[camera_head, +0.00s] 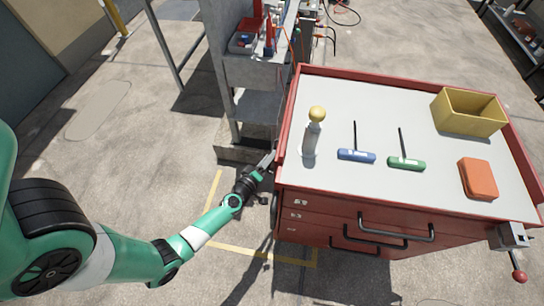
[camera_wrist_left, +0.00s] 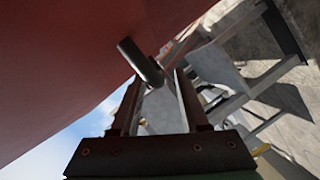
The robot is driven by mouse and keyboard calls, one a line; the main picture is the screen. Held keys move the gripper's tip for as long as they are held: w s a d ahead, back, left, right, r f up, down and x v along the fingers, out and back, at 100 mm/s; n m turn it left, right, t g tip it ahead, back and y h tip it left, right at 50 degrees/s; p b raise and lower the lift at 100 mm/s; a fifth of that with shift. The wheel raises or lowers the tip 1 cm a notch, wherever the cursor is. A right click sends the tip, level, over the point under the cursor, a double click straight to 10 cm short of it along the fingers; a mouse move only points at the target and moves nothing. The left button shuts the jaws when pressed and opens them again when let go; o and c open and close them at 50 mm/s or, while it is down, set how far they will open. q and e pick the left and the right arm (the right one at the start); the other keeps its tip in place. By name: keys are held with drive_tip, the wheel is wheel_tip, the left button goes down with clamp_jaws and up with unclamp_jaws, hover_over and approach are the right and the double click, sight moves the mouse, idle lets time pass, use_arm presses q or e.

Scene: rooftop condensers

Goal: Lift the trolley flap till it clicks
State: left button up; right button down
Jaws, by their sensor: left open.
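The red trolley (camera_head: 300,208) stands at the right of the head view, with a pale top and drawers in front. Its left side is steeply foreshortened, and I cannot make out the flap clearly there. My left gripper (camera_head: 268,160) is low beside that left side, close to the trolley's edge. In the left wrist view my left gripper (camera_wrist_left: 158,88) is open, and a short dark rod (camera_wrist_left: 139,61) reaches in by its fingertips. I cannot tell whether they touch it. A broad red surface (camera_wrist_left: 65,60) fills the upper left there. My right gripper is not in view.
On the trolley top are a bottle with a yellow cap (camera_head: 313,132), a blue-handled tool (camera_head: 356,155), a green-handled tool (camera_head: 406,163), an orange block (camera_head: 478,179) and a yellow bin (camera_head: 469,112). A grey rack (camera_head: 253,72) stands close behind my gripper. Concrete floor is clear at left.

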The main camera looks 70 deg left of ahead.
use_arm(q)
drive_tip(key=shift+x, duration=1.2)
clamp_jaws()
idle(0.5)
